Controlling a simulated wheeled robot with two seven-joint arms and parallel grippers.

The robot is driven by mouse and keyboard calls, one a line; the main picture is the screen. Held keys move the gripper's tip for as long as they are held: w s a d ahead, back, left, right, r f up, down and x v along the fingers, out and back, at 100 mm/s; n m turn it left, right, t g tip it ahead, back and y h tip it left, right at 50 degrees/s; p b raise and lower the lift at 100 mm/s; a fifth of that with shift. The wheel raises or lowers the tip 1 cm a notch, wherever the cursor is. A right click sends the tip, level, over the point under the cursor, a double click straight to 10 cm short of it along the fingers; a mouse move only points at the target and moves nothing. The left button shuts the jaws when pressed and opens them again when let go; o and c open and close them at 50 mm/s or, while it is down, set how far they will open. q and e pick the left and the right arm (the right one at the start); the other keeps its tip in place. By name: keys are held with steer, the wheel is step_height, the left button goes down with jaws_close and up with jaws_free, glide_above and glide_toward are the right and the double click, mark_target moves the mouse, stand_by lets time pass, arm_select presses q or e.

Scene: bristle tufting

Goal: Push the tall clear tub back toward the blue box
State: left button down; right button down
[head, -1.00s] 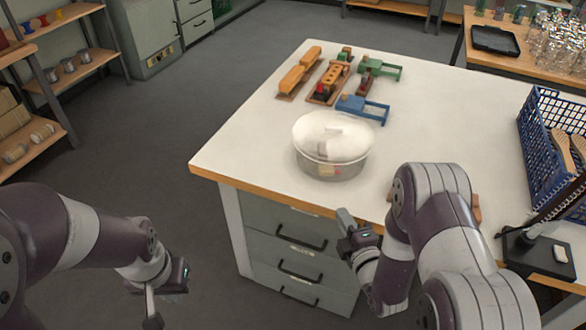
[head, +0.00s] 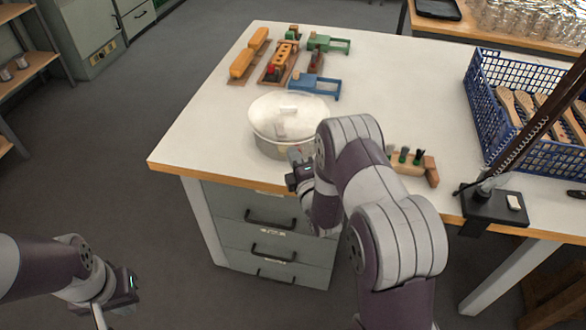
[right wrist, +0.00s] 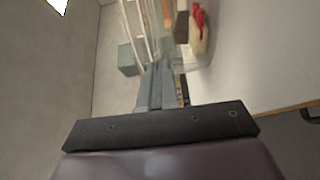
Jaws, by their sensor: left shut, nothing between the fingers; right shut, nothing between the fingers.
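The clear tub (head: 268,146), round with a whitish lid, stands upright near the table's front edge in the head view. A small blue open box-like piece (head: 316,88) lies just behind it. My right gripper (head: 294,157) is shut and empty at the tub's front side; I cannot tell whether it touches. In the right wrist view its closed fingers (right wrist: 160,85) point at a blurred see-through wall, with a red item (right wrist: 198,20) showing near it. My left gripper (head: 99,316) is shut and empty, low at the lower left, away from the table.
Yellow, brown and green wooden pieces (head: 279,62) lie behind the tub. A blue crate (head: 487,101) with wooden brushes stands at the right. A wooden block with dark tufts (head: 410,168) and a black-based stand (head: 494,208) are near the front edge. The table's middle is clear.

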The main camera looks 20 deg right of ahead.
mark_target(289, 126)
steer(key=shift+w+d, duration=0.4)
steer(key=shift+d, duration=0.05)
steer(key=shift+w+d+f+b, duration=0.1)
steer(key=shift+w+d+b, duration=0.15)
steer(key=shift+d+b, duration=0.05)
steer(key=w+d+b, duration=0.4)
steer(key=w+d, duration=0.2)
steer(key=shift+d+f+b, duration=0.1)
steer(key=shift+d+b, duration=0.05)
steer(key=shift+b, duration=0.25)
steer(key=shift+w+d+r, duration=0.15)
steer(key=shift+d+r, duration=0.05)
steer(key=shift+r, duration=0.05)
steer(key=shift+f, duration=0.1)
